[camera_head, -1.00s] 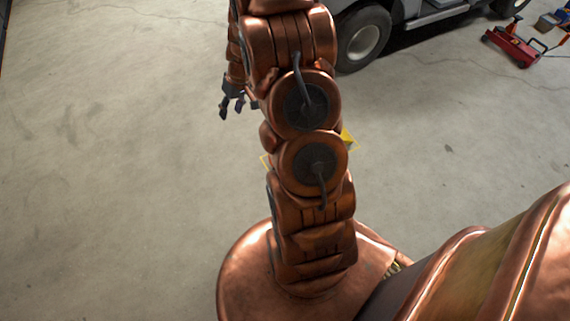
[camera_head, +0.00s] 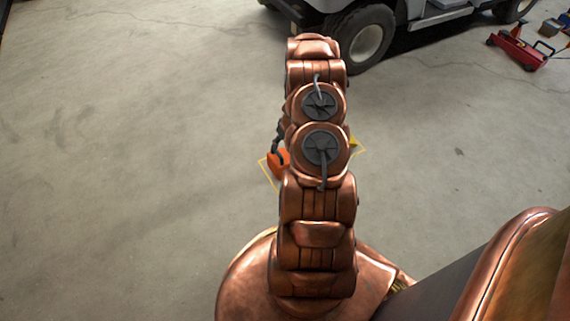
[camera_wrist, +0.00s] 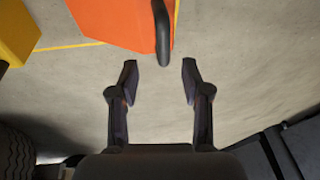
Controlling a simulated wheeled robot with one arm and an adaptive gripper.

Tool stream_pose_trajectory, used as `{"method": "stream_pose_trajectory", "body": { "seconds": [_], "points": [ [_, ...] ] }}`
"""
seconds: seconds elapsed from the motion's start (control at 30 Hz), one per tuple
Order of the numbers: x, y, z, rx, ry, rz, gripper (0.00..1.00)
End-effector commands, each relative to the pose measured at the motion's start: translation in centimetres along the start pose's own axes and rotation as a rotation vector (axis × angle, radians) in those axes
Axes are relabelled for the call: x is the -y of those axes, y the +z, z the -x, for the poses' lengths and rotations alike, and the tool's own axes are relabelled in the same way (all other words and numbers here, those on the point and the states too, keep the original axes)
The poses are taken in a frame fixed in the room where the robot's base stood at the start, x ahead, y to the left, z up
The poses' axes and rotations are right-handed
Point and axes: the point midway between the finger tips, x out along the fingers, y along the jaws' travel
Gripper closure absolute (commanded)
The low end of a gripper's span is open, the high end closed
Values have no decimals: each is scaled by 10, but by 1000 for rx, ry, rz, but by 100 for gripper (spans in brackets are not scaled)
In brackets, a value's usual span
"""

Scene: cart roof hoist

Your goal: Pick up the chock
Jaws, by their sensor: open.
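An orange chock-like block (camera_head: 279,161) sits on the floor at a yellow outline, partly hidden by my arm. In the wrist view the orange block (camera_wrist: 120,18) fills the top, with a dark handle (camera_wrist: 163,35) along its right side. A yellow block (camera_wrist: 15,30) is at the upper left there, and a bit of it shows right of my arm in the head view (camera_head: 354,143). My gripper (camera_wrist: 159,76) is open and empty. The handle's near end is just ahead of the gap between the fingertips. In the head view the gripper is mostly hidden.
A cart's wheel (camera_head: 364,38) stands on the floor beyond my arm, and a tyre (camera_wrist: 12,155) shows at the wrist view's lower left. A red floor jack (camera_head: 518,46) is at the upper right. The floor on the left is clear.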

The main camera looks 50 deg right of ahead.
Motion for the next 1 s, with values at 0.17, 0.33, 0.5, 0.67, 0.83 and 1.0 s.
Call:
{"method": "stream_pose_trajectory", "body": {
  "seconds": [0.17, 0.33, 0.5, 0.67, 0.83, 1.0],
  "points": [
    [1, 1, -17, 1, -1, 2, 52],
    [2, 1, -25, 2, -1, 2, 52],
    [3, 4, -44, 3, -2, 1, 52],
    [4, 4, -65, 2, -2, 2, 52],
    [4, 2, -72, -1, -1, 1, 52],
    [4, 2, -72, 0, -1, 1, 52]
  ]
}}
